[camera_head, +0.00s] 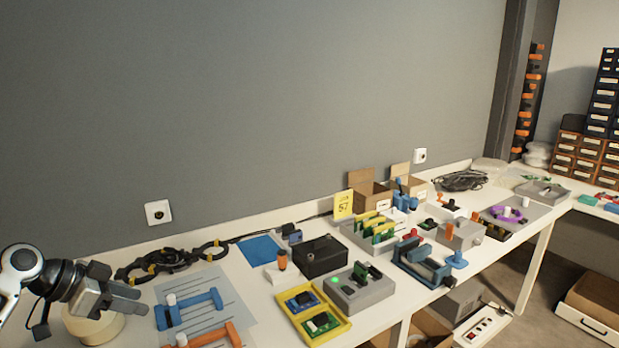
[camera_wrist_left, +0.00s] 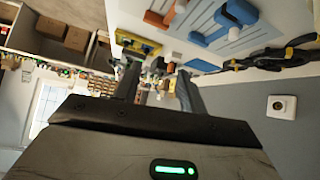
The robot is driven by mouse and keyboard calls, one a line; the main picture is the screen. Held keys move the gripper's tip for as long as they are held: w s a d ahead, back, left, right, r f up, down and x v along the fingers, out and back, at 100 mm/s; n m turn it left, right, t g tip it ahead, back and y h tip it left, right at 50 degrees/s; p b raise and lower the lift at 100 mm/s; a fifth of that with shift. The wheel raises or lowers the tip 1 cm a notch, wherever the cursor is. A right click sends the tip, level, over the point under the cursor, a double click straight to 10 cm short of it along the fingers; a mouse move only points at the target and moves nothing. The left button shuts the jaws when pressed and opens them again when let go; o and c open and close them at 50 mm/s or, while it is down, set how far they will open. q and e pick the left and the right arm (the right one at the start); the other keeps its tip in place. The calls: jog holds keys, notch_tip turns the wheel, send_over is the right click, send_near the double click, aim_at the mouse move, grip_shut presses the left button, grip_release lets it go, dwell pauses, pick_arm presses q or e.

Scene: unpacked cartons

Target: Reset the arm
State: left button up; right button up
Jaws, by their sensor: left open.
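My left gripper (camera_head: 138,300) is at the lower left of the head view, at the left end of the white workbench (camera_head: 262,221). Its jaws are apart and nothing shows between them. In the left wrist view its two fingers (camera_wrist_left: 157,86) stand apart, with the room behind the gap. A round cream-coloured object (camera_head: 92,328) shows below the gripper; I cannot tell if they touch. A blue-handled clamp (camera_head: 190,309) lies on a grey lined sheet to the right of the gripper. My right gripper is not in view.
An orange clamp (camera_head: 212,338) lies in front of the blue one. Black cable coils (camera_head: 160,262) lie behind the gripper, by the wall. A yellow tray (camera_head: 316,318), a black box (camera_head: 320,257) and cartons (camera_head: 368,192) crowd the bench to the right. A grey wall (camera_head: 250,100) rises behind.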

pick_arm(q)
jog(key=w+a+r+n+t+y, duration=0.3)
jog(key=w+a+t+y, duration=0.15)
jog(key=a, duration=0.35)
jog(key=w+a+r+n+t+y, duration=0.3)
jog(key=w+a+y, duration=0.1)
jog(key=a+y, duration=0.25)
notch_tip(320, 180, up, 6)
jog(key=a+t+y, duration=0.2)
jog(key=t, duration=0.2)
jog(key=s+d+f+m+g+h, duration=0.1)
jog(key=s+d+f+g+h, duration=0.3)
jog(key=d+f, duration=0.6)
jog(key=s+d+f+m+t+h, duration=0.1)
jog(key=s+d+f+h, duration=0.1)
jog(key=s+d+f, duration=0.65)
jog(key=s+d+f+n+g+h+b, duration=0.3)
jog(key=s+d+f+b, duration=0.4)
jog(key=s+d+f, duration=1)
jog(key=s+d, duration=0.1)
jog(key=s, duration=0.3)
jog(key=shift+f+g+b, duration=0.2)
jog(key=shift+g+b, duration=0.15)
jog(key=shift+b, duration=0.05)
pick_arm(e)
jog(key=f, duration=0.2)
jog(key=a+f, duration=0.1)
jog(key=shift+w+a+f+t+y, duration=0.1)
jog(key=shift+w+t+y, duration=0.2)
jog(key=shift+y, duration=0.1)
